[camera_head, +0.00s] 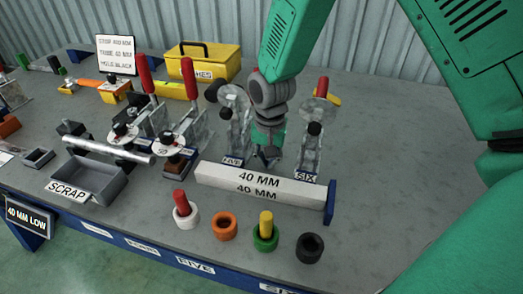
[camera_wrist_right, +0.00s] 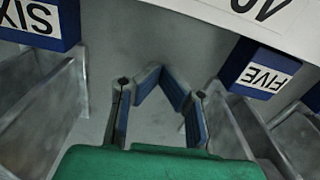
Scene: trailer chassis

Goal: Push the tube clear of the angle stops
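The tube is a long white square bar marked "40 MM" (camera_head: 225,179), lying along the front of the table. Its edge shows at the top of the right wrist view (camera_wrist_right: 226,17). Blue blocks labelled FIVE (camera_head: 232,161) and SIX (camera_head: 306,176) stand just behind it; they also show in the wrist view as FIVE (camera_wrist_right: 262,70) and SIX (camera_wrist_right: 35,22). My right gripper (camera_head: 268,157) points down behind the tube, between the two blocks. In the wrist view its fingertips (camera_wrist_right: 161,69) meet, with nothing between them. Contact with the tube cannot be told. My left gripper is out of view.
Toggle clamps flank my gripper at left (camera_head: 234,110) and right (camera_head: 313,135). A blue end plate (camera_head: 331,201) stands at the tube's right end. Several coloured rings, including an orange one (camera_head: 224,226), sit in front. A scrap tray (camera_head: 118,184) is at left. The right tabletop is clear.

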